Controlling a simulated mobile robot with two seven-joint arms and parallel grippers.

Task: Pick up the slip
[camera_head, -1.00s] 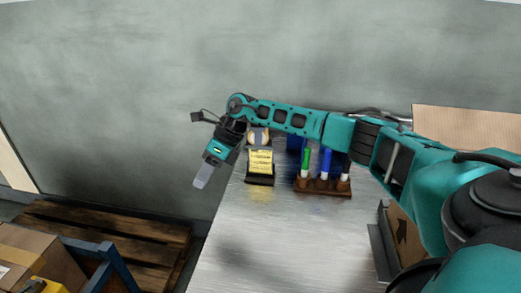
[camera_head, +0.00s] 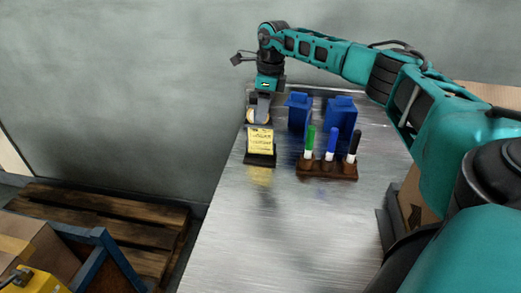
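The slip (camera_head: 260,138) is a yellow sheet with dark writing, propped on a small dark stand (camera_head: 259,160) near the table's left edge. My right gripper (camera_head: 262,112) points down just above and behind the slip's top edge in the picture. It overlaps a pale round object there, and I cannot tell whether it touches the slip. Its fingers are small and seen edge-on, so their opening is unclear. My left gripper is not in view.
A wooden rack (camera_head: 327,169) holds green, blue and black markers right of the slip. Two blue containers (camera_head: 341,115) stand behind it. A cardboard box (camera_head: 415,195) is at the right. The metal table's front (camera_head: 270,240) is clear. A wooden pallet (camera_head: 110,222) lies left.

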